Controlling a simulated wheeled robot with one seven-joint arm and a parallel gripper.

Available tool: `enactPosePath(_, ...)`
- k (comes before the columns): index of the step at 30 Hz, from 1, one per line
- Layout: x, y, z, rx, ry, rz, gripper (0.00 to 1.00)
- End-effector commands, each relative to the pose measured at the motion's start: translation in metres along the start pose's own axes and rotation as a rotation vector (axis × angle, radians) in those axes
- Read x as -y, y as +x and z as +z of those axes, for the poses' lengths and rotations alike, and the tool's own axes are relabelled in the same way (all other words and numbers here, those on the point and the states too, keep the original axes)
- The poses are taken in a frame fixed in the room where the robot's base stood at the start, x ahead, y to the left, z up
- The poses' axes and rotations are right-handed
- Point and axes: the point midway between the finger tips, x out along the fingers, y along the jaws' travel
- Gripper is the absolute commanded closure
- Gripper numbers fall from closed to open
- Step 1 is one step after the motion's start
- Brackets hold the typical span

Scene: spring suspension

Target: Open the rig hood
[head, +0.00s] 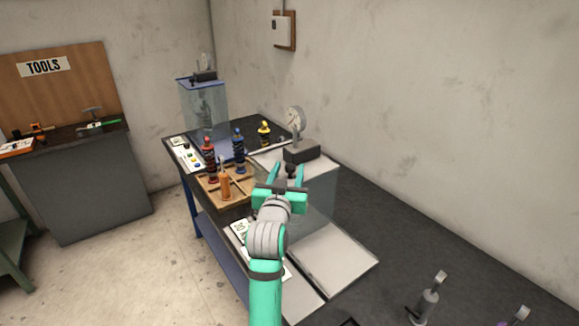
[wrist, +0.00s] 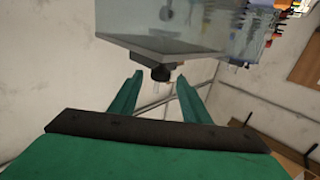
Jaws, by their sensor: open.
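The rig hood (head: 322,190) is a clear, glassy box on the dark bench, below a dial gauge and a dark grey block. In the wrist view the hood (wrist: 165,22) fills the top middle, with a small black knob (wrist: 160,73) at its near edge. My gripper (head: 286,175) is at the hood's near left side. Its two green fingers are spread apart in the wrist view (wrist: 157,92), with the knob showing between and just beyond their tips. Nothing appears to be held. Contact with the knob cannot be made out.
A wooden tray (head: 207,196) and red, blue (head: 238,150) and yellow (head: 264,134) spring units stand left of the hood. A second clear case (head: 203,108) stands at the bench's far end. Pale panels (head: 335,260) lie in front. A tool bench (head: 90,185) is at left.

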Motion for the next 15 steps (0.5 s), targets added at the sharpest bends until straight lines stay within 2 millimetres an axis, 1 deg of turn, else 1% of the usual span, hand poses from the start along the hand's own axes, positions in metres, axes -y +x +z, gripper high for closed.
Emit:
enactPosePath(1, 0.000, 0.007, 0.000, 0.002, 0.000, 0.001, 0.57)
enactPosePath(3, 0.000, 0.015, 0.000, 0.001, 0.000, 0.001, 0.57)
enactPosePath(6, -0.001, 0.024, 0.000, 0.001, 0.000, 0.001, 0.57)
enactPosePath(10, -0.001, 0.028, 0.001, 0.001, 0.000, 0.001, 0.57)
enactPosePath(15, 0.002, 0.029, 0.000, 0.000, 0.000, -0.002, 0.57)
